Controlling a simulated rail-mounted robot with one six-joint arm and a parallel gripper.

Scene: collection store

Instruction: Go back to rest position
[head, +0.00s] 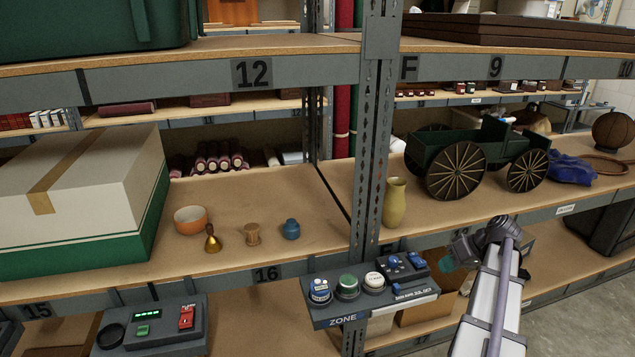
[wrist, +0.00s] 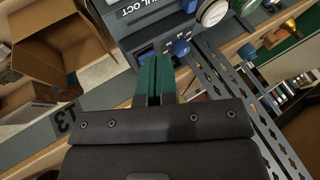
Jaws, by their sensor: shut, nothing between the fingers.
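My gripper (head: 447,263) is at the right of the grey zone control panel (head: 325,318), in front of the shelf edge. In the wrist view its green fingers (wrist: 155,75) are together with nothing held between them. They point toward the panel's blue switches (wrist: 178,48), overlapping the panel in view; whether they touch it I cannot tell. In the head view the panel carries several round buttons, among them a green button (head: 347,284), and a raised block with blue switches (head: 404,265).
A second control box (head: 150,328) juts out at lower left. The middle shelf holds a white-green box (head: 75,205), small vessels, a yellow vase (head: 396,203) and a model wagon (head: 470,155). A steel upright (head: 372,120) stands behind the panel. Open floor shows at lower right.

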